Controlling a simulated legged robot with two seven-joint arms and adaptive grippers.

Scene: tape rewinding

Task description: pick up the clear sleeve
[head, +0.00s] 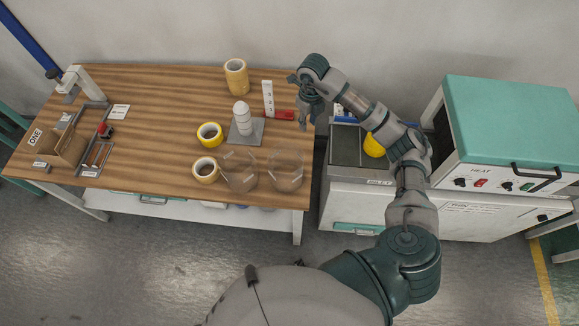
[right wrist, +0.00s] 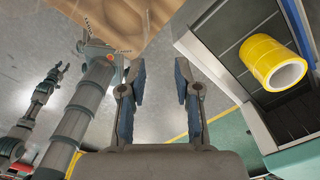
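Two clear, see-through rounded pieces stand side by side at the front right of the wooden table in the head view: a left clear piece (head: 238,172) and a right clear piece (head: 287,173). I cannot tell which is the clear sleeve. My right gripper (head: 305,98) is over the table's right edge, behind and to the right of both and apart from them. In the right wrist view its two fingers (right wrist: 160,85) are spread with nothing between them. My left gripper is not in the head view; a small dark arm (right wrist: 45,85) in the right wrist view may be mine.
Tape rolls (head: 209,134) and a white post on a grey plate (head: 245,131) stand near the clear pieces. A ruled white block (head: 268,98) is left of my right gripper. A yellow roll (right wrist: 275,65) lies in the grey bin at right, beside the HEAT machine (head: 505,130).

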